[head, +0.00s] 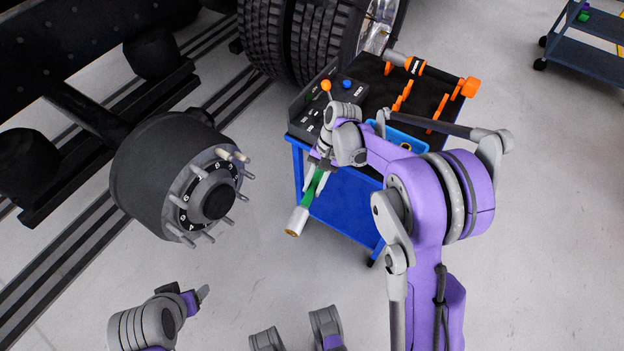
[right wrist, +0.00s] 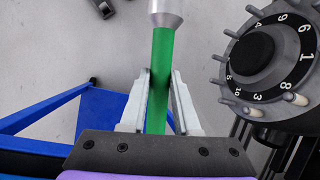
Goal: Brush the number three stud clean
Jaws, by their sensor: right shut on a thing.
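The wheel hub (head: 150,175) is at the left in the head view, with several studs around a numbered ring; it also shows at the right of the right wrist view (right wrist: 262,50). There, the stud by the number 3 (right wrist: 253,112) appears to have a pale tan end, like one neighbour. My right gripper (head: 318,172) is shut on the green handle of a brush (head: 312,192). The brush has a silver-white cup head that points down and left, apart from the hub. My left gripper (head: 203,294) is at the lower left, below the hub; its jaws are unclear.
A blue tool cart (head: 345,215) stands behind my right arm, with a black top holding a control box (head: 318,115), orange holders and a tool (head: 420,68). Large tyres (head: 300,35) stand behind it. Another cart (head: 590,50) is at the top right. Floor between hub and cart is clear.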

